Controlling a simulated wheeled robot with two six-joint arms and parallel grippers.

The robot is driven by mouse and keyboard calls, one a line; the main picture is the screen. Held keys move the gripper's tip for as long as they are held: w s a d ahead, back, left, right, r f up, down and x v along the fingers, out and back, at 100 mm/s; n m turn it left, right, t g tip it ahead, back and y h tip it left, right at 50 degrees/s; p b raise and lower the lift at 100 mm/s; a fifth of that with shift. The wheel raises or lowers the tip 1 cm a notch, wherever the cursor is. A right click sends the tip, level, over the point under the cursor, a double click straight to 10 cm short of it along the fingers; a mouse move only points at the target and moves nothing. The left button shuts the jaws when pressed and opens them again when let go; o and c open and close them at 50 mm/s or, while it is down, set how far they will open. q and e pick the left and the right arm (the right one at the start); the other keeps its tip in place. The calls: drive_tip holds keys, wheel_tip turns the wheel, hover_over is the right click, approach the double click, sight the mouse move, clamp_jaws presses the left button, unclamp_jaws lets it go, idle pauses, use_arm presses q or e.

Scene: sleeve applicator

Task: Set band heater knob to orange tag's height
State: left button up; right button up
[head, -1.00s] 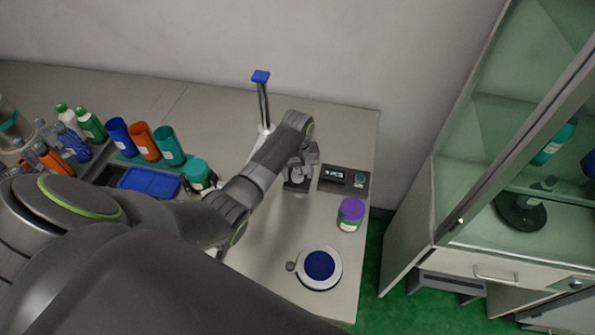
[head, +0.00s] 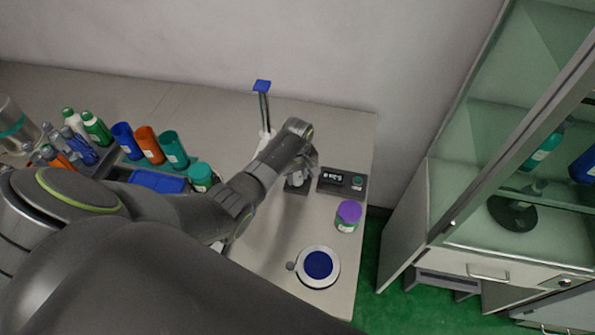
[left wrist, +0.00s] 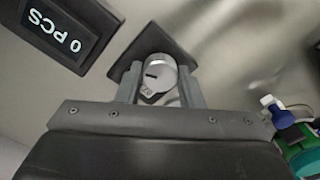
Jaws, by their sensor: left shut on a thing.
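A silver round knob (left wrist: 155,72) with a dark slot mark and a small label sits on a dark square plate (left wrist: 128,50) in the left wrist view. My left gripper (left wrist: 158,92) is shut on this knob, one finger on each side. In the head view my left gripper (head: 301,172) is over the dark plate near the table's right side, and the arm partly hides it. I cannot make out an orange tag in either view. My right gripper is not in view.
A black display box (head: 342,182) stands just right of the gripper; the wrist view shows "0 PCS". A purple-lidded jar (head: 348,215) and a round dish with a blue centre (head: 319,265) stand nearer. A blue-topped post (head: 262,88) rises behind. Coloured cups (head: 148,145) are left.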

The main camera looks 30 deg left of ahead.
sight(297, 176)
use_arm(q)
drive_tip(key=o, duration=1)
drive_tip(key=shift+r, duration=0.1)
wheel_tip(297, 176, up, 17)
drive_tip(key=shift+r, duration=0.15)
idle(0.5)
